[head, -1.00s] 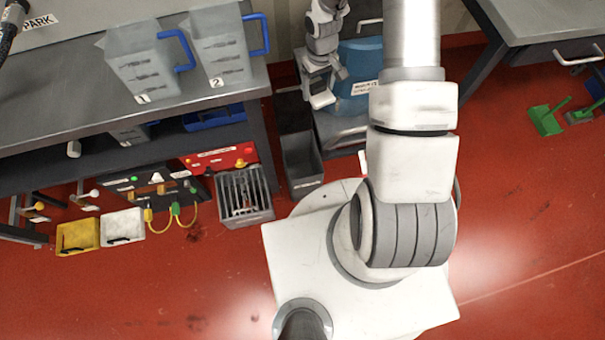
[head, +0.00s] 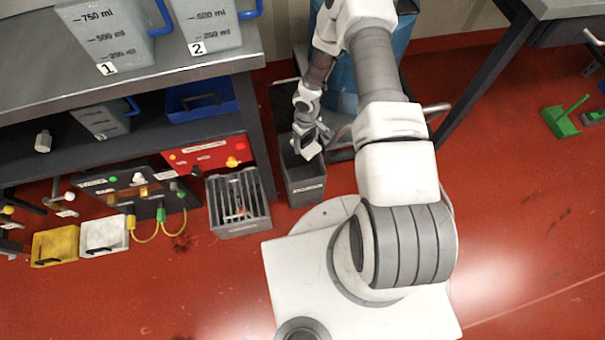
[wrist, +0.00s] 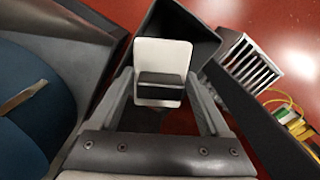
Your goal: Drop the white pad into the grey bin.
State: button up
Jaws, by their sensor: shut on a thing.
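The white pad (wrist: 152,54), with a dark block on its face, is between the fingers of my gripper (wrist: 160,88). My gripper is shut on it. In the head view my gripper (head: 312,138) points down and holds the small white pad (head: 310,149) at the mouth of the grey bin (head: 304,188). The bin stands on the floor beside the bench leg and has a label on its front. In the wrist view the dark bin (wrist: 207,38) lies behind the pad, which covers part of its opening. The exact height of the pad over the rim is unclear.
A slotted grey crate (head: 240,228) stands left of the bin. The bench (head: 200,65) with jugs rises at the left. A blue barrel (head: 345,65) is behind my arm. A yellow box (head: 55,246) and a white box (head: 104,236) sit at the lower left.

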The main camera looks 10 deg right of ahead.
jog(key=shift+f+b, duration=0.6)
jog(key=shift+f, duration=0.8)
jog(key=o, duration=1.3)
jog(key=shift+r, duration=0.15)
notch_tip(320, 180, up, 17)
jog(key=p, duration=0.5)
jog(key=shift+r+p, duration=0.1)
jog(key=shift+p, duration=0.25)
